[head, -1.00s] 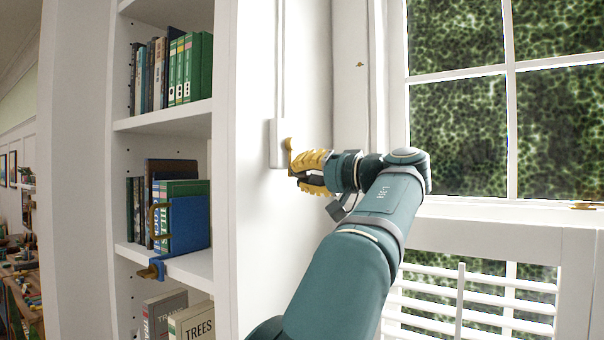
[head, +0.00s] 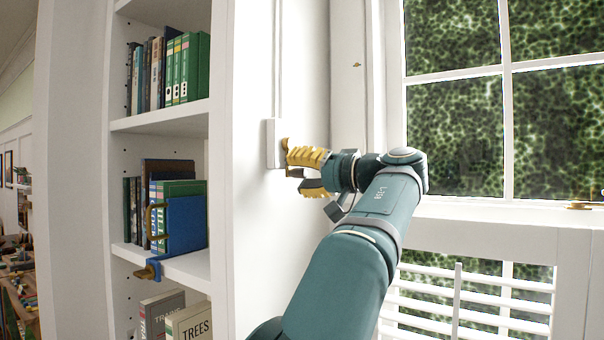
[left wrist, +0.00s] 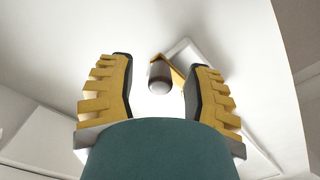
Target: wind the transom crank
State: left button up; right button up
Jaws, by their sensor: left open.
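The transom crank is a white box (head: 273,143) on the white panel beside the window, with a brass arm (head: 284,152) and a dark, rounded knob. In the left wrist view, the knob (left wrist: 160,77) shows end-on with the brass arm (left wrist: 172,66) behind it. My left gripper (head: 295,172) is open at the crank, its yellow fingers spread. In the left wrist view, the knob lies between the open fingers (left wrist: 162,82), with gaps on both sides, nearer the right finger. The fingers hide part of the crank in the head view. My right gripper is not in view.
A bookcase (head: 160,124) with books stands left of the panel. The window (head: 455,72) and shutter louvres (head: 470,290) are on the right, behind my arm.

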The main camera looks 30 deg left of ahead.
pick_arm(q)
jog(key=d, duration=1.2)
jog(key=shift+s, duration=0.45)
